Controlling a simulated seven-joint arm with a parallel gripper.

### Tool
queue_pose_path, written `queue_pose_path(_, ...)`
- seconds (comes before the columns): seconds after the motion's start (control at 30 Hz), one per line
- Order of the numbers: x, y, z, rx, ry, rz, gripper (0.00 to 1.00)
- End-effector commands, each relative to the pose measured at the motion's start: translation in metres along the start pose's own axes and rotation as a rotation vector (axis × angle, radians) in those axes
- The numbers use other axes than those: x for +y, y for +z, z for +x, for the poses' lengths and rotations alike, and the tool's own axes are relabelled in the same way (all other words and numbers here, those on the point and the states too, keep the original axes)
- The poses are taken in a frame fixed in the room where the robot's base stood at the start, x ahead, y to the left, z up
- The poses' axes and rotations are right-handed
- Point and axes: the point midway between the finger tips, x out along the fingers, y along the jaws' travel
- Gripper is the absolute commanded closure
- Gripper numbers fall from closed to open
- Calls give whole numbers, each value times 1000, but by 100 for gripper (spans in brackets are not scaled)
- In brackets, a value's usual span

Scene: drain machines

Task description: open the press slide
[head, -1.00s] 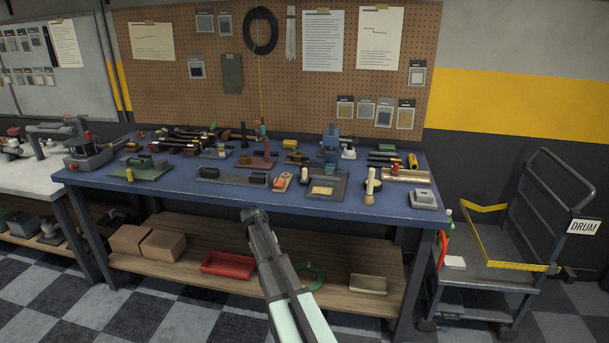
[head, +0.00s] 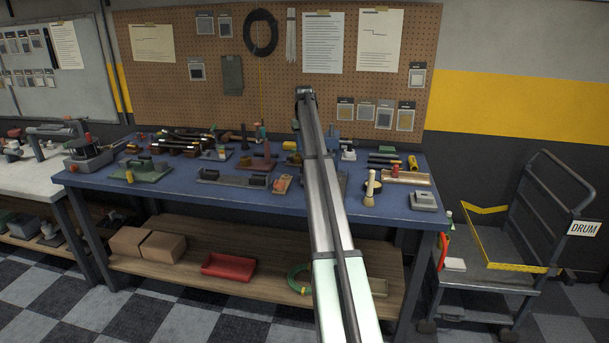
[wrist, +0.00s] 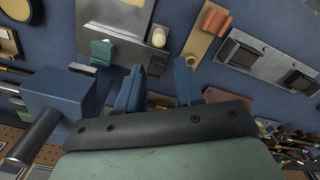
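The press stands on the blue bench, with a blue upright (head: 344,130) partly hidden behind my arm in the head view. The wrist view shows its grey base plate (wrist: 122,20), a teal block (wrist: 103,51), a cream round knob (wrist: 158,37) and a blue box-shaped body (wrist: 62,93) with a grey bar. I cannot tell which part is the slide. My gripper (wrist: 157,76) points over the bench, its two dark blue fingers apart with nothing seen between them. The knob appears just beyond the fingertips; I see no clear contact.
A wooden strip with a red tag (head: 282,184) and a grey fixture with dark blocks (head: 232,178) lie left of the press. A brush (head: 370,188) and a grey box (head: 423,200) stand to the right. The pegboard (head: 220,95) rises behind the crowded bench.

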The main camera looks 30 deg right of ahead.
Motion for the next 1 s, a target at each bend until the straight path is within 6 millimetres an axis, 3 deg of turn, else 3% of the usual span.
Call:
queue_pose_path(0.17, 2, -1, 8, 0, -5, -2, 64)
queue_pose_path(0.7, 1, -1, 99, 0, -4, -2, 64)
queue_pose_path(1.0, 1, -1, 130, 1, -4, -2, 64)
